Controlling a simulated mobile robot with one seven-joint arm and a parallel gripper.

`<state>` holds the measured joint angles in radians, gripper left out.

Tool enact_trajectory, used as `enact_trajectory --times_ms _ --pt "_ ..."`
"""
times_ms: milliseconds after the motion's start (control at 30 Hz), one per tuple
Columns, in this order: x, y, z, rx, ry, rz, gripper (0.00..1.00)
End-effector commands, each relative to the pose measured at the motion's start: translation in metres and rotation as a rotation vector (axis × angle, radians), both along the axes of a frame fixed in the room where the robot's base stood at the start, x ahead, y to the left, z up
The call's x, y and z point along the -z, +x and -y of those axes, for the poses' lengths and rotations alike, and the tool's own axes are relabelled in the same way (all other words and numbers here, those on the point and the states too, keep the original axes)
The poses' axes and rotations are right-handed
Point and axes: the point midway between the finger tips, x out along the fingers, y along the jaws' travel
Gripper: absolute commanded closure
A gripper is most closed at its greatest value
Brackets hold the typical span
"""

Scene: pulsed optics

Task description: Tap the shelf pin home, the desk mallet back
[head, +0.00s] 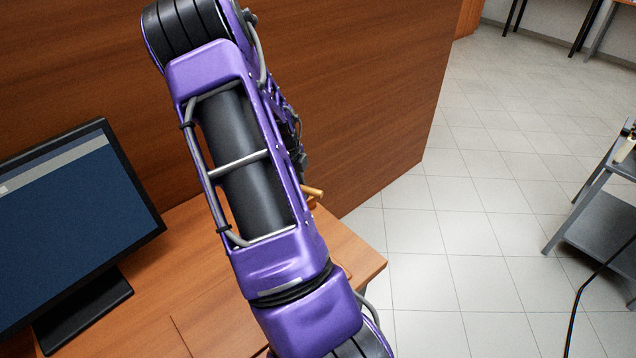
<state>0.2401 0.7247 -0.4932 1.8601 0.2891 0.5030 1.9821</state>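In the head view, my purple arm crosses the middle and covers much of the desk. Part of my wrist or gripper (297,150) seems to show as dark parts behind the arm's right edge. Its fingers are hidden, so I cannot tell whether it is open or shut. A short tan wooden piece (313,191) sticks out to the right just below these parts. It may be the mallet's handle, but the rest of it is hidden. I cannot tell whether it is held. The shelf pin cannot be made out.
A monitor (70,215) stands on the wooden desk (190,290) at left. A tall brown wooden panel (370,90) rises behind the desk. The tiled floor (470,220) between is clear.

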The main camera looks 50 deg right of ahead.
Motion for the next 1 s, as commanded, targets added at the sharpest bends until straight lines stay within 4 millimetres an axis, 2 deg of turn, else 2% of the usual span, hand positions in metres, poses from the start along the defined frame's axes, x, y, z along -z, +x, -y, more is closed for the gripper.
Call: enact_trajectory --times_ms 33,100,300,900,1000 --pt "0.003 -0.006 0.013 0.09 -0.002 -0.005 1.0" --pt "0.006 -0.013 0.026 0.21 -0.003 -0.006 1.0" --pt "0.011 -0.026 0.047 0.408 -0.002 -0.01 1.0" --pt "0.012 -0.028 0.048 0.43 -0.014 0.019 1.0" --pt "0.019 -0.028 0.048 0.43 -0.014 0.016 1.0"
